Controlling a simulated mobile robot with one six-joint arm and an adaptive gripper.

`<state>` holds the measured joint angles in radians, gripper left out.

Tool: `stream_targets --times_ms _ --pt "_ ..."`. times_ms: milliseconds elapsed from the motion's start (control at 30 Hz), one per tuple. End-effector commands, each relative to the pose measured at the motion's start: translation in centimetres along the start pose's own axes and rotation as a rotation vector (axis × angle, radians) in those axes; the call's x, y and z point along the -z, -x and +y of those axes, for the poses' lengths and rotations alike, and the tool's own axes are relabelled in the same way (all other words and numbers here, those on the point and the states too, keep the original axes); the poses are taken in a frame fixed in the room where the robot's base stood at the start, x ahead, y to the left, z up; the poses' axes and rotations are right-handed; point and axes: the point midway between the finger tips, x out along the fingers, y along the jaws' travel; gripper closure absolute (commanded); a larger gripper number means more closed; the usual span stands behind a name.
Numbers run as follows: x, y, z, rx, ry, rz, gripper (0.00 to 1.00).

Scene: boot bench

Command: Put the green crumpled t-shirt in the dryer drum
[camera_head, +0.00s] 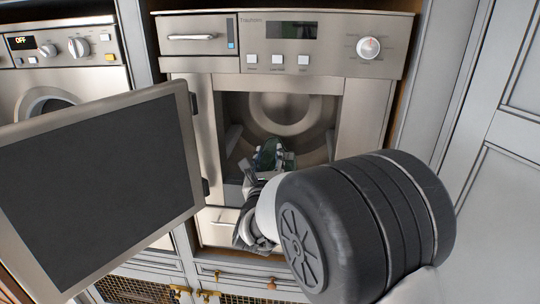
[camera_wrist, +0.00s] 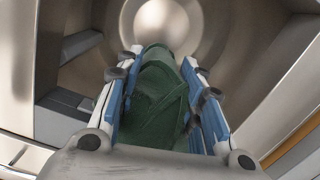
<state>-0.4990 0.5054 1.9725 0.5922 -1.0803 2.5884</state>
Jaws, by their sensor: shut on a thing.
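The green crumpled t-shirt (camera_wrist: 158,100) is between the two fingers of my gripper (camera_wrist: 160,105) in the wrist view. The gripper is shut on it. In the head view the dark green cloth (camera_head: 268,156) shows just past my gripper (camera_head: 268,172), in front of the dryer drum opening. The dryer drum (camera_head: 286,112) is open, with a round back wall that also shows ahead of the shirt in the wrist view (camera_wrist: 165,22). I cannot tell how deep the shirt is inside. My arm hides the lower right of the opening.
The dryer door (camera_head: 100,185) stands swung open to the left. The control panel (camera_head: 285,42) is above the opening. A second machine (camera_head: 60,65) is at the far left. Grey cabinet doors (camera_head: 500,150) stand at the right. A grey ledge (camera_wrist: 75,112) lines the opening's left side.

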Motion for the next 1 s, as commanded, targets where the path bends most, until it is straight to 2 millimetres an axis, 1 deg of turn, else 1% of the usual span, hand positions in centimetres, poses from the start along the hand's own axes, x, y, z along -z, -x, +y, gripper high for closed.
stream_targets --times_ms 33,200,800,1000 --pt "0.1 -0.8 -0.1 0.004 -0.003 -0.005 0.94" --pt "0.6 -3.4 0.0 0.003 -0.002 -0.002 0.94" --pt "1.1 -12.3 0.0 0.002 -0.001 -0.002 0.94" --pt "1.1 -15.0 -0.1 0.002 -0.001 -0.001 0.94"
